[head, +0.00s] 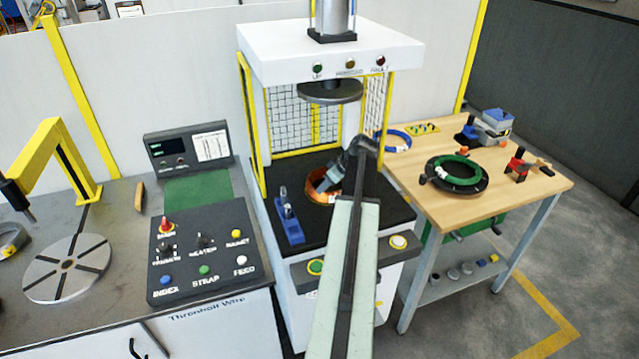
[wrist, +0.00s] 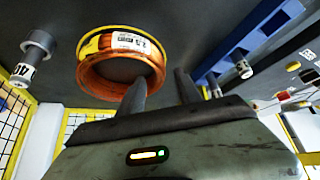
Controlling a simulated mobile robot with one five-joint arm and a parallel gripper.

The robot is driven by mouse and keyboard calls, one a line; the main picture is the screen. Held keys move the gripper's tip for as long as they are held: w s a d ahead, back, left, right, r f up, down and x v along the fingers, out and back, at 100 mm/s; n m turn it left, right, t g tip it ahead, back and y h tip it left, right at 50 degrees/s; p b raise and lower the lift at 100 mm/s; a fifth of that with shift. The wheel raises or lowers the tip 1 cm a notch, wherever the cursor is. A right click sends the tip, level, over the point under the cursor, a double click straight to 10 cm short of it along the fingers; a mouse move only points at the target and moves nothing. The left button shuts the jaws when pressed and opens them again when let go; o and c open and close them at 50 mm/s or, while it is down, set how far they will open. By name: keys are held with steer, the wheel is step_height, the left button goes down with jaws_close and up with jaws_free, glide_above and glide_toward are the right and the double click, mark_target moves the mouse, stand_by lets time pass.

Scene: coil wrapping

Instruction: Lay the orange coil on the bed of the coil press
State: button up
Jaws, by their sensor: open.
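The orange coil (head: 313,197) lies flat on the dark bed (head: 392,207) of the coil press, below the raised round press plate (head: 329,91). In the wrist view the orange coil (wrist: 96,82) shows a white label and a yellow band, against the dark bed surface. My gripper (head: 325,184) is low over the coil and hides part of it.
A blue fixture (head: 288,220) stands on the bed left of the coil. Yellow posts and mesh guards (head: 290,115) enclose the press. A control panel (head: 203,250) is at left. A wooden table (head: 415,170) at right holds a green coil (head: 460,168) and a blue ring (head: 396,139).

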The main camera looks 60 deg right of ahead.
steer(key=p+v, duration=0.2)
steer(key=v, duration=0.3)
steer(key=shift+s+r+p, duration=0.1)
steer(key=shift+r+p, duration=0.1)
steer(key=shift+p, duration=0.2)
